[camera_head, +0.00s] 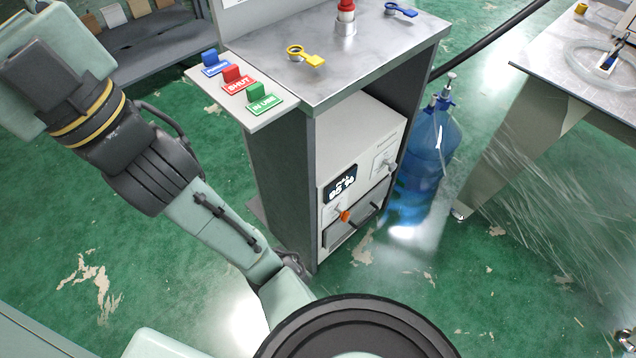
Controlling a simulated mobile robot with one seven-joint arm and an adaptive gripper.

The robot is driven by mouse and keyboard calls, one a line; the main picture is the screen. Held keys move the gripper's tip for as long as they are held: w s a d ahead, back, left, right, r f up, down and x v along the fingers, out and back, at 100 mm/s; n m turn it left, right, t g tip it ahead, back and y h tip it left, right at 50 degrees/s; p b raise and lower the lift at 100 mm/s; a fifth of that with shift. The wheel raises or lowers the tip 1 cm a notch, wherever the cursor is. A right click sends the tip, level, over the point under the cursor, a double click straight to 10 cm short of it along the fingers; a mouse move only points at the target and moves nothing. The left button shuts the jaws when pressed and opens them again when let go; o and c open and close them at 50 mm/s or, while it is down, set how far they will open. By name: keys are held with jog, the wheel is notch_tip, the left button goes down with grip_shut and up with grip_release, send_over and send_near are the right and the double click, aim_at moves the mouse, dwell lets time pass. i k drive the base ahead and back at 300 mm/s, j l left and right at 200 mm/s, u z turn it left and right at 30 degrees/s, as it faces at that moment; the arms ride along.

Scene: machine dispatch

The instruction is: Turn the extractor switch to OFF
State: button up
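A white machine (365,135) sits inside the open grey cabinet below the worktop. Its front has a dark display (341,183) that seems to read 95 %. A pale switch-like control (384,165) is on the panel right of the display. A small orange knob (345,216) sits lower, by a dark drawer-like front (358,222) with a handle. No extractor label is readable, so I cannot tell which control is the extractor switch or its setting. My arm reaches toward the upper left, away from the cabinet; its fingertips are not visible.
The worktop (390,45) holds yellow (306,56) and blue (400,10) tags and a red-topped post (346,18). Coloured signs stand on a side shelf (262,118). A blue water bottle (425,165) stands right of the cabinet. Green floor before the cabinet is clear.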

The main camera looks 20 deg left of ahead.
aim_at(344, 216)
jog(key=l+u, duration=0.1)
jog(key=u, duration=0.25)
jog(key=l+u, duration=0.1)
jog(key=u, duration=0.25)
jog(key=k+l+u, duration=0.1)
jog(key=u, duration=0.25)
jog(key=k+l, duration=0.25)
jog(key=l, duration=0.15)
jog(key=k+l, duration=0.55)
jog(key=l, duration=0.25)
